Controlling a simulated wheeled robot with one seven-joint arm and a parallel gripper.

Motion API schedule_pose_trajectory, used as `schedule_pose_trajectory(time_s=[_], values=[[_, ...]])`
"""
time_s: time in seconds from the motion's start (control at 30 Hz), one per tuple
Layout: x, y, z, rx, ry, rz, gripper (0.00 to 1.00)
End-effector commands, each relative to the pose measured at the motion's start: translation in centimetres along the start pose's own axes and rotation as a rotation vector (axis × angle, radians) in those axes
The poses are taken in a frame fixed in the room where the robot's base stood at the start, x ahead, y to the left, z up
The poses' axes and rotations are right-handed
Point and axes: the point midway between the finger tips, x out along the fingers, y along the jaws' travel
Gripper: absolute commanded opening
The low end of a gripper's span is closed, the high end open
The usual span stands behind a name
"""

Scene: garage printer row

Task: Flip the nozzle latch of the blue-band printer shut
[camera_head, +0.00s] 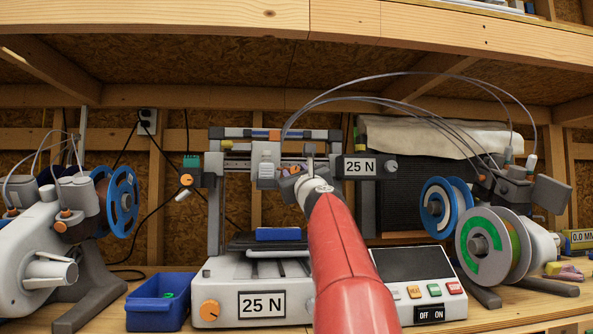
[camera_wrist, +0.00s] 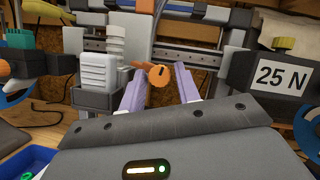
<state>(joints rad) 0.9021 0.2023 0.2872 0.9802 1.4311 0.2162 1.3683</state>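The printer (camera_head: 230,275) stands in the middle of the bench with a "25 N" plate on its front. A blue block (camera_head: 278,234) lies on its bed. Its pale ribbed head block (camera_head: 266,162) hangs on the upper rail and shows in the wrist view (camera_wrist: 98,72). An orange round piece with a dark slot (camera_wrist: 159,76) is beside it; I cannot tell whether it is the latch. My gripper (camera_wrist: 158,82) is open, its two purple fingers spread apart, with the orange piece seen between their tips. I cannot tell contact. In the head view my red arm hides much of this area.
A second "25 N" box (camera_head: 360,167) sits right of the head block. A blue bin (camera_head: 157,304) is at lower left and a control panel (camera_head: 415,275) at right. Spool holders with filament reels (camera_head: 490,250) flank the printer. Filament tubes arch above, under the shelf (camera_head: 220,20).

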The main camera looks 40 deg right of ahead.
Motion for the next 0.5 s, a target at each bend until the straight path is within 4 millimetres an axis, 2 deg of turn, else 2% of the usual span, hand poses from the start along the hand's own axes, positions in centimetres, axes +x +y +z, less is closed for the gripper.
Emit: schedule_pose_trajectory(time_s=[0.13, 0.37, 0.5], values=[[-0.03, 0.03, -0.06, 0.0, 0.0, 0.0, 0.32], [-0.04, 0.04, -0.07, -0.001, 0.001, 0.001, 0.02], [0.18, 0.11, 0.47, -0.051, 0.0, 0.023, 0.0]])
